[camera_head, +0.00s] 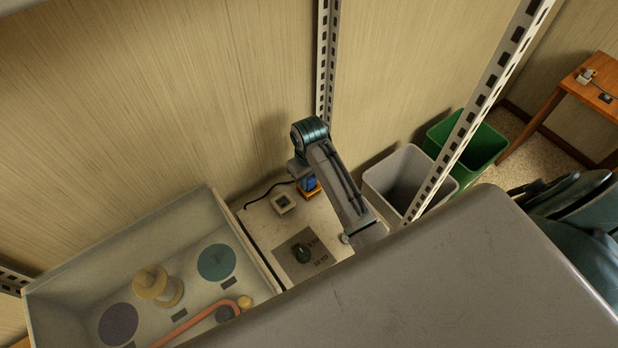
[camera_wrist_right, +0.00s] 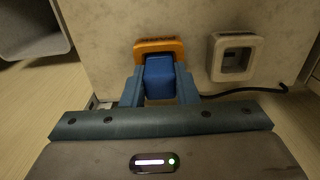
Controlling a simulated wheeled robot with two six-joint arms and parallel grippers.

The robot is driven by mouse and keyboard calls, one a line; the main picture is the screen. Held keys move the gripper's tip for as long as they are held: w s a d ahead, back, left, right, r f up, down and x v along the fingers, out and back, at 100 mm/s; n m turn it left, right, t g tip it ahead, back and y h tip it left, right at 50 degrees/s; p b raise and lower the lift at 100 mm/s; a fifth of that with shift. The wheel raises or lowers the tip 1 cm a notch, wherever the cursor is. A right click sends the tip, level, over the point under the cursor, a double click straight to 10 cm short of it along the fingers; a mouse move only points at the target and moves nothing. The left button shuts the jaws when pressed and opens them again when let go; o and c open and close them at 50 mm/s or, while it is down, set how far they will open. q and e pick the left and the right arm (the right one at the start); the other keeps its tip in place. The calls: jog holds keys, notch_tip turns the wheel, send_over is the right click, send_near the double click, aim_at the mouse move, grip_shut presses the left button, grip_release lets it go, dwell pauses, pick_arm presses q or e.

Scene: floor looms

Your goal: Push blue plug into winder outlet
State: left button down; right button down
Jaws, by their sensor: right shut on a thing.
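The blue plug (camera_wrist_right: 159,80) sits between the two fingers of my right gripper (camera_wrist_right: 160,92), which is shut on it. In the right wrist view the plug's far end meets the orange-framed outlet (camera_wrist_right: 168,45); I cannot tell how deep it sits. In the head view the blue plug (camera_head: 309,184) and orange outlet (camera_head: 312,194) show beside my right wrist, which hides the fingers. A second, white-framed socket (camera_wrist_right: 233,57) is next to the orange one and is empty; it also shows in the head view (camera_head: 283,203). My left gripper is not in view.
A tray (camera_head: 235,240) with a spool (camera_head: 158,287) lies at left. Grey (camera_head: 391,164) and green (camera_head: 484,152) bins stand at right. A perforated post (camera_head: 327,60) rises behind my arm. A black cable (camera_wrist_right: 262,88) runs nearby.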

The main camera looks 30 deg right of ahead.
jog(key=shift+r, duration=2.6)
jog(key=shift+w, duration=0.1)
